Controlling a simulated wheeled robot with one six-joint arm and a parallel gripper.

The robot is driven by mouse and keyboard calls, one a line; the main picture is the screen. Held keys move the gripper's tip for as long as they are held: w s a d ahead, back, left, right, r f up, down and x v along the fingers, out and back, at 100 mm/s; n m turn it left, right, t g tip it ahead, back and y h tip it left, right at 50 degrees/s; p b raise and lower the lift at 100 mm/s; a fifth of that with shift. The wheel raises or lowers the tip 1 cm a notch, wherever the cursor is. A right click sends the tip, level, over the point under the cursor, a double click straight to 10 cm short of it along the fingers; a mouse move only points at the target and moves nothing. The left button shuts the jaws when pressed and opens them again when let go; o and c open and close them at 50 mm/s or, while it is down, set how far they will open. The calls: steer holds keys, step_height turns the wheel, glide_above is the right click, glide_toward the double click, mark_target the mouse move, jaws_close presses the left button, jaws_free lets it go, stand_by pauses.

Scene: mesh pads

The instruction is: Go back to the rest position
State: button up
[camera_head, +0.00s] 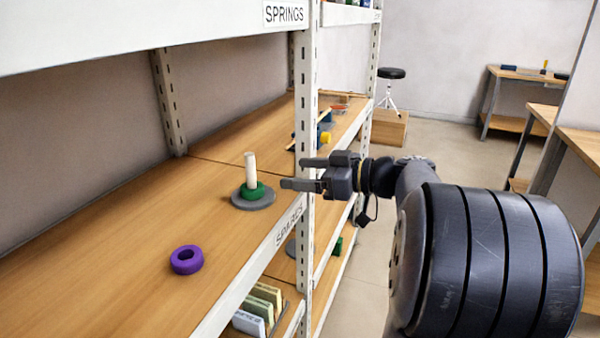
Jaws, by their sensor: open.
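My gripper (303,174) is open and empty. Its two dark fingers point left, in front of the shelf's upright post. A grey round base with a white peg (251,170) stands on the wooden shelf, to the left of my fingertips and apart from them. A green ring (253,192) sits around the peg at its foot. A purple ring (187,260) lies flat on the shelf board, nearer to me and to the left of the peg.
The shelf's white post (304,90) stands right behind my gripper, and the white front edge (240,290) runs below it. Several small items lie farther along the shelf. The aisle floor on the right is clear.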

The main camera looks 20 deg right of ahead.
mark_target(259, 187)
steer(key=x, duration=1.1)
steer(key=shift+r+p, duration=0.1)
steer(key=shift+p, duration=0.3)
steer(key=shift+r+p, duration=0.5)
steer(key=shift+p, duration=0.15)
steer(key=shift+d+f, duration=0.1)
steer(key=shift+f, duration=0.1)
